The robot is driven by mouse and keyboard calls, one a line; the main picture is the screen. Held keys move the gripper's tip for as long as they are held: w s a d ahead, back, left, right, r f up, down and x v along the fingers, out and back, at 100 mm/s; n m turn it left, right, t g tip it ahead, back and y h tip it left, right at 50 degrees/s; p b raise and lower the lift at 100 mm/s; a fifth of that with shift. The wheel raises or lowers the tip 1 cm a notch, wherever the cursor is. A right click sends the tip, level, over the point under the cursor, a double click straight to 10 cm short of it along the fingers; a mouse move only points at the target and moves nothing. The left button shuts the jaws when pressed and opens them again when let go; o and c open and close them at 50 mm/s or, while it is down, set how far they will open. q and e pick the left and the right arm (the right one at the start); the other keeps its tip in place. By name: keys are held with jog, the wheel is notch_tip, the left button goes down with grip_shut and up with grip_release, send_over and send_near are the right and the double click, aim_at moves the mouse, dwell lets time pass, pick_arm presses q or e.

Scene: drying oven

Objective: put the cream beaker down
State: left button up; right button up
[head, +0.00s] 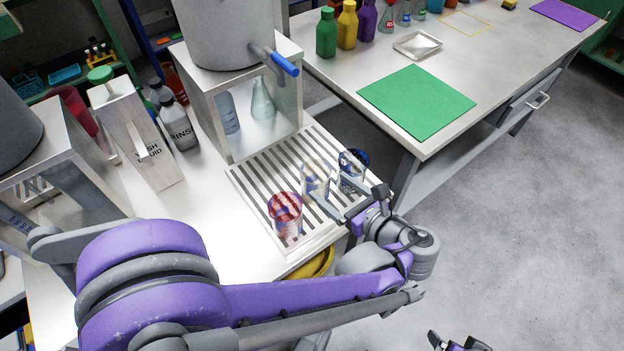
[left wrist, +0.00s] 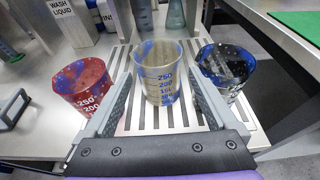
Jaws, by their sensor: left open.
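The cream beaker (head: 316,176) is see-through with blue marks and stands upright on the slatted draining board (head: 240,182). It is the middle beaker of a row of three. My left gripper (head: 331,192) is open, with one finger on each side of the cream beaker. In the left wrist view, the cream beaker (left wrist: 159,78) stands between the spread fingers, with gaps visible beside its lower part. My right gripper (head: 458,343) shows only in part at the bottom edge of the head view, and its jaw state is unclear.
A red beaker (head: 285,213) and a dark blue beaker (head: 353,160) stand close on either side. Behind the board is a metal stand (head: 208,118) with glassware under it. A wash liquid container (head: 140,145) and a rinse bottle (head: 180,128) stand left.

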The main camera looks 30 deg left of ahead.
aim_at(308, 171)
pick_arm(q)
jog(key=x, duration=0.4)
jog(key=shift+a+f+b, duration=0.1)
jog(key=shift+a+b, duration=0.15)
jog(key=shift+b, duration=0.05)
jog(key=b+x, duration=0.1)
jog(key=x, duration=0.4)
jog(key=shift+a+f, duration=0.1)
jog(key=shift+a, duration=0.05)
jog(key=c, duration=1)
